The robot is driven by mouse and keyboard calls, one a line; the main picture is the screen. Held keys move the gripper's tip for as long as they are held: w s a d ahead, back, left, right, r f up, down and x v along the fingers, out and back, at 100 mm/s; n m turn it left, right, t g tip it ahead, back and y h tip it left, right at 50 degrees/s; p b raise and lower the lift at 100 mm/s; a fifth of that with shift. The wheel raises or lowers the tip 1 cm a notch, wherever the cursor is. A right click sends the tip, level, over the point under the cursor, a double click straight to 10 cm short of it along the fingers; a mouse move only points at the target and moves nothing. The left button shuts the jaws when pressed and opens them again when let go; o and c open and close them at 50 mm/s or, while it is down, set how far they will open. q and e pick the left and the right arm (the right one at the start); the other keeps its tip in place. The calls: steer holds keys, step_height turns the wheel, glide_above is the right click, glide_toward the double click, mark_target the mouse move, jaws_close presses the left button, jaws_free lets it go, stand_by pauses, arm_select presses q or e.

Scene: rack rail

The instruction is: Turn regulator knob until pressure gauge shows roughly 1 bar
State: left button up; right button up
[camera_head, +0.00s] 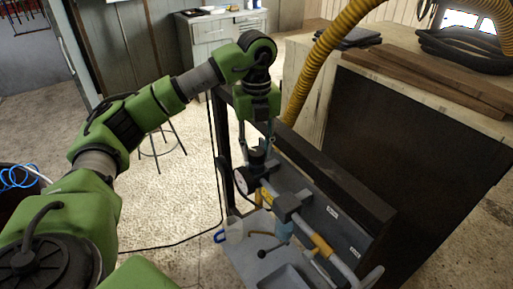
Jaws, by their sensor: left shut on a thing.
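My left gripper (257,141) points down at the far end of the rack rail, with its fingers shut on the dark regulator knob (257,156). The pressure gauge (242,181) is a small round pale dial just below and left of the knob. It is seen at an angle and too small for me to read the needle. The grey rail (278,207) with its fittings runs from the regulator down to the right. My right gripper does not show.
A grey panel with white labels (333,212) stands behind the rail, and a grey tray (287,280) lies below it. A yellow corrugated hose (322,50) hangs just right of my left gripper. A stool (160,140) and a cabinet (210,32) stand behind. Open floor lies left of the rack.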

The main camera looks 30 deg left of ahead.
mark_target(256, 151)
arm_select(q)
steer(key=shift+w, duration=0.1)
stand_by(0.3)
steer(key=o, duration=1.1)
step_height(256, 151, up, 12)
stand_by(0.5)
